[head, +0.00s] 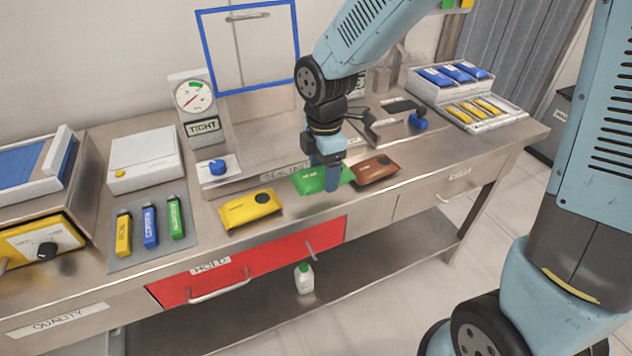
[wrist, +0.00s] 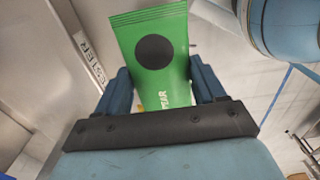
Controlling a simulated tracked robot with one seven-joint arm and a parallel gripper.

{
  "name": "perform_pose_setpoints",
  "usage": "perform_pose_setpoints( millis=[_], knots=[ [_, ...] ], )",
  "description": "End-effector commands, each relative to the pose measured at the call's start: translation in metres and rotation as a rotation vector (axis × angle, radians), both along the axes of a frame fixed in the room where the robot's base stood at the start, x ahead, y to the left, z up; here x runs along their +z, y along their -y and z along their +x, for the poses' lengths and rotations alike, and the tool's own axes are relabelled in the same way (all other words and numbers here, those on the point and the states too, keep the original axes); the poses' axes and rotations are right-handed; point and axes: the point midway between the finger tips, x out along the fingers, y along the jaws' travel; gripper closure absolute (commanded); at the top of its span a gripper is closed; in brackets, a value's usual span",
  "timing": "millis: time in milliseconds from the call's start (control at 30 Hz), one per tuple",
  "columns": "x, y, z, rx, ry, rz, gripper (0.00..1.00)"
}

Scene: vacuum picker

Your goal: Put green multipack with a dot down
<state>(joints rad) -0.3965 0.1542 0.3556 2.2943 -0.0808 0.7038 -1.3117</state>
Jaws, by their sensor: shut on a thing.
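The green multipack (head: 312,181) is at the counter's front edge area in the head view, between a yellow pack and a brown pack. In the wrist view the green multipack (wrist: 165,60) shows a large black dot and part of some white lettering. My gripper (head: 328,172) is above and around it, with blue fingers on both sides. In the wrist view my gripper (wrist: 160,88) is shut on the pack's sides. Part of the pack is hidden behind my gripper in the head view. I cannot tell whether it touches the counter.
The yellow pack (head: 251,209) lies to the left and the brown pack (head: 376,169) lies close to the right. A grey mat (head: 119,264) with three coloured sticks is at left. A white tray (head: 484,87) with blue packs stands at the back right. The red drawer (head: 250,263) is below.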

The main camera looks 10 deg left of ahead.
Motion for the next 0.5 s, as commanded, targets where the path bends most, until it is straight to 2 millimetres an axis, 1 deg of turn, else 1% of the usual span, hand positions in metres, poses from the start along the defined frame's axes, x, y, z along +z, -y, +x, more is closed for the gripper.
perform_pose_setpoints(
  millis=[33, 100, 367, 467, 500],
  knots=[
    [-0.006, -0.003, 0.003, 0.002, -0.003, -0.002, 0.85],
    [-0.012, -0.007, 0.006, 0.003, -0.002, -0.001, 0.85],
    [-0.022, -0.013, 0.012, 0.001, -0.001, -0.001, 0.85],
    [-0.028, -0.016, 0.016, 0.002, 0.0, 0.0, 0.85],
    [-0.034, -0.015, 0.015, 0.002, -0.002, -0.002, 0.85]
  ],
)
